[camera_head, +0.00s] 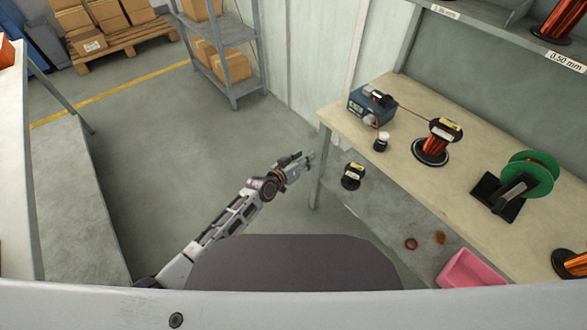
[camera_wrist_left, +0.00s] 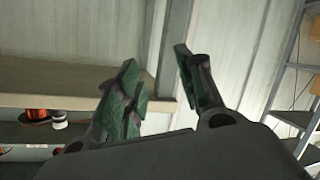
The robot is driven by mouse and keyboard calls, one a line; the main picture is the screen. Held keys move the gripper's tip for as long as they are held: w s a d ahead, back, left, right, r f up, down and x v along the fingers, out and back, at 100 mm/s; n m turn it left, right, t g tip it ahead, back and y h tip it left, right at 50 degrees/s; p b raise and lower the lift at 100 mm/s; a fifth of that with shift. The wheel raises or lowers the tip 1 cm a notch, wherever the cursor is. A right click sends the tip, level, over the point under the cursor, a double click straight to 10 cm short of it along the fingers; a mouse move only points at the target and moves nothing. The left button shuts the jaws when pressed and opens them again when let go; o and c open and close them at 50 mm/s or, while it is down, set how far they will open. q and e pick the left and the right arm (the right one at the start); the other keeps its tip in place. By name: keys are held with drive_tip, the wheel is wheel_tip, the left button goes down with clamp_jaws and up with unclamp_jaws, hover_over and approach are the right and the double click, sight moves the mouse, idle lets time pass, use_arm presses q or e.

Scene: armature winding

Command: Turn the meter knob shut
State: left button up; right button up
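A blue box-shaped device (camera_head: 371,104), likely the meter, stands at the far left corner of the workbench. A black part sits on its top, and I cannot clearly make out its knob. My left gripper (camera_head: 303,158) is left of the bench's left end, apart from the device, with no object in it. The device cannot be made out in that view. My right gripper is in neither view.
The workbench (camera_head: 408,158) holds a copper spool (camera_head: 431,148), a small black-and-white item (camera_head: 381,142) and a green reel (camera_head: 530,176). A lower shelf carries a black spool (camera_head: 352,176) and a pink bin (camera_head: 470,270).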

use_arm(q)
drive_tip(key=s+a+f+y+p, duration=0.1)
drive_tip(key=a+f+p, duration=0.1)
drive_tip(key=f, duration=0.3)
drive_tip(key=shift+s+a+g, duration=0.15)
drive_tip(key=shift+a+g, duration=0.15)
drive_tip(key=shift+a, duration=0.55)
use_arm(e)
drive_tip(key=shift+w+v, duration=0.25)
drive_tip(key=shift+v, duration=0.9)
use_arm(q)
drive_tip(key=shift+f+y, duration=0.15)
drive_tip(key=shift+y, duration=0.15)
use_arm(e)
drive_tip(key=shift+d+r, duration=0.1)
